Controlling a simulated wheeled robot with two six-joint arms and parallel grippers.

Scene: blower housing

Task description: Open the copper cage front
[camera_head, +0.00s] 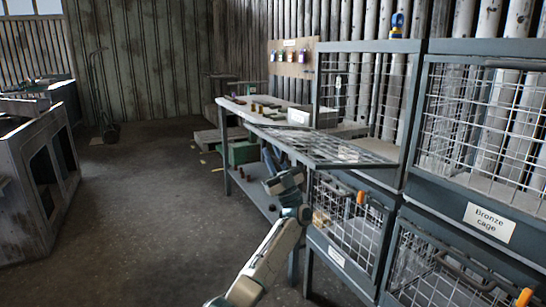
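No label reading copper can be made out. The upper left cage (408,112) stands with its front side open. A mesh front panel (335,150) sticks out from its lower edge, roughly level, over the bench side. My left gripper (270,160) is just below and left of this panel, pointing up. Whether it touches the panel, and whether its fingers are open or shut, cannot be told. My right gripper is not in view.
The cage labelled Bronze cage (490,222) is at right, its mesh front closed. Lower cages with mesh fronts (345,225) and orange parts (361,197) stand below. A bench (245,110) with small items is behind. The floor (150,210) at left is clear.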

